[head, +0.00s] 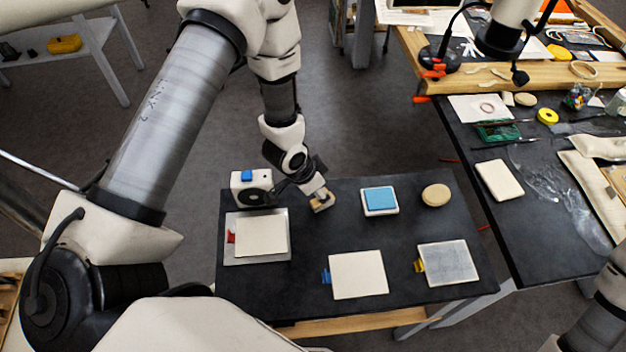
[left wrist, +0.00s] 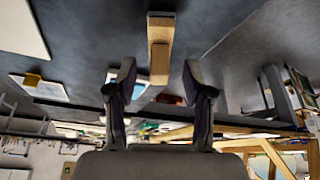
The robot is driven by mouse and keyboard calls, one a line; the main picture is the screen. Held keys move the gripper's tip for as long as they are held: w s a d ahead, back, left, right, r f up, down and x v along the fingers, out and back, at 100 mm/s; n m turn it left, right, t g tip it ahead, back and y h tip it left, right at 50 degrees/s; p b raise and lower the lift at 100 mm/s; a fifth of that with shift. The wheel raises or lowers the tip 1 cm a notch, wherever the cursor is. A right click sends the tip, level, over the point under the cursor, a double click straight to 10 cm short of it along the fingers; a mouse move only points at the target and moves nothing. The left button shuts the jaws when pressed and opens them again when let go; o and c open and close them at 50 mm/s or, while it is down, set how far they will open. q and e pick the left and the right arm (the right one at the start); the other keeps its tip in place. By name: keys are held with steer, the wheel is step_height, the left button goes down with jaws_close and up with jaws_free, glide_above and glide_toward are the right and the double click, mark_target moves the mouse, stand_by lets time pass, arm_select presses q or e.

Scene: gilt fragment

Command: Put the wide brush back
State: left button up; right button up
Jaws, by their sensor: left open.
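The wide brush appears as a small pale wooden piece (head: 322,201) near the back edge of the dark table, partly hidden by my gripper. In the left wrist view it is a wooden bar (left wrist: 160,50) with a wider end at the top. My left gripper (head: 317,193) is right at it. The left wrist view shows its two fingers (left wrist: 160,82) apart, with the brush's narrow end between or just beyond the tips; I cannot tell if they touch. A sliver of my right arm shows at lower right, its gripper out of view.
The dark table (head: 310,230) holds a white box with a blue top piece (head: 250,187), a grey tray (head: 285,255) with a cream pad, a blue pad (head: 380,199), a round tan disc (head: 436,195), a cream panel (head: 357,275) and a grey panel (head: 447,263). A cluttered workbench (head: 480,220) stands right.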

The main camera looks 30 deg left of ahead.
arm_select(q)
steer(key=b+v, duration=0.1)
steer(key=v, duration=0.8)
